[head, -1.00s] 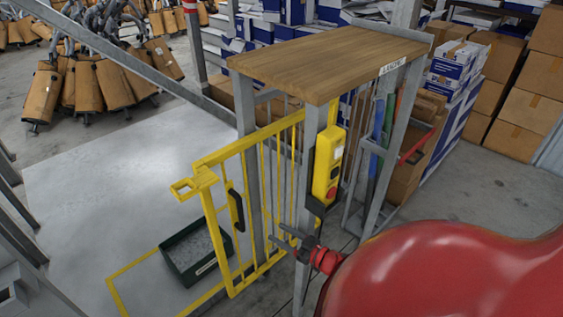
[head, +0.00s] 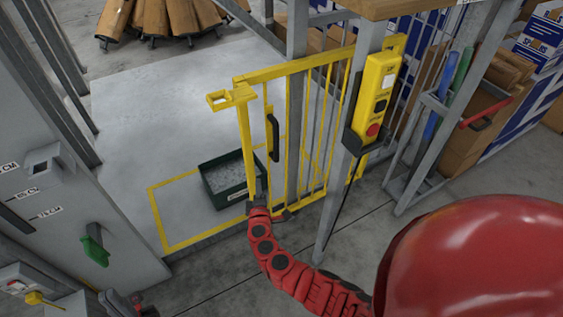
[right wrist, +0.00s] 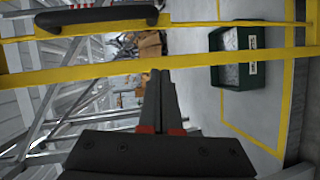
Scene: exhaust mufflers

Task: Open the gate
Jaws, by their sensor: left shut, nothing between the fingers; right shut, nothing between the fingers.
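The yellow gate (head: 300,68) stands in the middle of the head view, with a black handle (head: 273,137) near its left side and a yellow latch loop (head: 219,99) at its upper left end. That end stands apart from the grey cabinet. My right gripper (head: 257,188) is shut and empty, low by the gate's left upright. In the right wrist view its shut fingers (right wrist: 161,82) overlap a yellow bar (right wrist: 225,64), with the handle (right wrist: 97,18) beyond. I cannot tell whether they touch. My left gripper (head: 122,302) is small at the lower left, shut and empty, partly hidden.
A green bin (head: 228,178) sits on the floor behind the gate, inside a yellow floor outline (head: 157,215). A grey cabinet (head: 75,215) stands at left. A yellow control box (head: 376,98) hangs on the grey post (head: 345,175).

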